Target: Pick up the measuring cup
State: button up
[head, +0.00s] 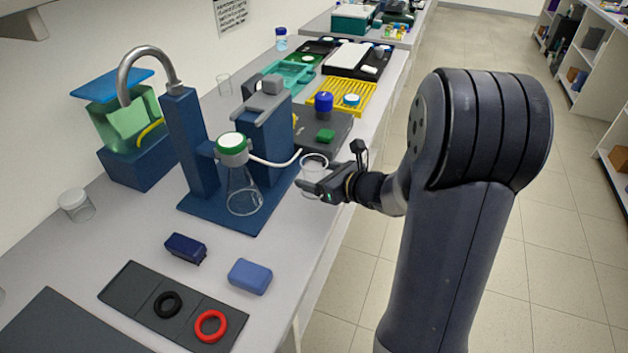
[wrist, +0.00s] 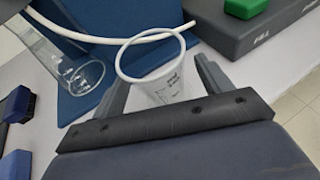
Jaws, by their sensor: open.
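The measuring cup (head: 313,172) is a clear, tapered cup with dark markings, standing on the bench beside the blue rig base. In the wrist view the cup (wrist: 155,75) stands between the two fingers of my gripper (wrist: 160,92). The fingers are open, one on each side of it, and some gap shows at the right finger. Whether the left finger touches it I cannot tell. In the head view my gripper (head: 318,187) is at the cup and hides part of its lower body.
A glass flask (head: 243,192) under a green-capped head stands left of the cup. A white tube (head: 275,163) passes close behind the cup. A grey block with a green piece (head: 325,136) is behind. The bench edge is near on the right.

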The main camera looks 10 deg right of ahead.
jog(key=shift+x, duration=0.85)
jog(key=shift+s, duration=0.1)
jog(key=shift+c, duration=0.3)
jog(key=c, duration=1)
jog(key=shift+r, duration=0.1)
notch_tip(320, 180, up, 10)
jog(key=shift+f+p, duration=0.1)
jog(key=shift+p, duration=0.8)
